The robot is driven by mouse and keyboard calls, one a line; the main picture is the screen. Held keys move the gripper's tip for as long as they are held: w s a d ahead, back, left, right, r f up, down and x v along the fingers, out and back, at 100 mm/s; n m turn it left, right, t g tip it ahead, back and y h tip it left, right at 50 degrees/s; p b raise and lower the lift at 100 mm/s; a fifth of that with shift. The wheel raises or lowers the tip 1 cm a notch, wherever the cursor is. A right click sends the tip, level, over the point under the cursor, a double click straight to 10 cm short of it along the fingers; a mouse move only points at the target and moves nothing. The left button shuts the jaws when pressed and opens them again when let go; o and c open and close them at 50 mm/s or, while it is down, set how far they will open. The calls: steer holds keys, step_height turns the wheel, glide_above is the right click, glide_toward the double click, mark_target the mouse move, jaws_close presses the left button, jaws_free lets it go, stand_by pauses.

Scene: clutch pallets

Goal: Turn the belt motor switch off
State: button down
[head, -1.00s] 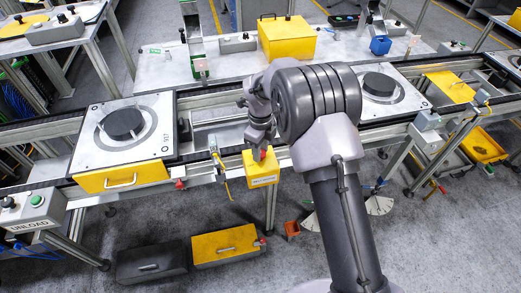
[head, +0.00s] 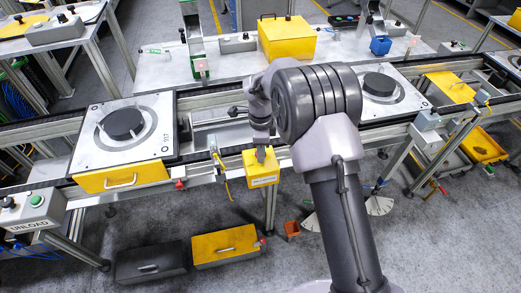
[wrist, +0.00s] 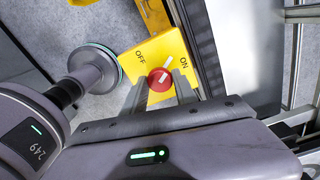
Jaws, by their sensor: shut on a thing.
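The belt motor switch is a yellow box (head: 262,178) on the front of the conveyor, with a label on its front face. In the wrist view its yellow top (wrist: 135,62) shows OFF on the left and ON on the right. A round red knob (wrist: 154,87) sits there, with a white pointer (wrist: 168,64) slanting up and right, between the two words and closer to ON. My gripper (wrist: 161,79) has a finger on each side of the knob and is shut on it. In the head view my gripper (head: 260,155) points down and hides the knob.
A black disc on a white pallet (head: 87,145) sits on the conveyor to the left; another pallet (head: 408,102) sits to the right. A yellow hanging tool (head: 222,176) is just left of the switch. Black and yellow boxes (head: 225,243) lie on the floor below.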

steer(key=n, duration=0.5)
steer(key=shift+r+n+p, duration=0.1)
steer(key=shift+n+p, duration=0.2)
steer(key=shift+p, duration=0.05)
steer(key=n+p, duration=0.1)
steer(key=n, duration=0.4)
steer(key=shift+n, duration=0.3)
steer(key=c, duration=1)
jaws_free()
steer(key=shift+o, duration=0.2)
step_height(320, 180, up, 17)
steer(key=p, duration=0.3)
steer(key=shift+r+p, duration=0.15)
steer(key=shift+p, duration=0.15)
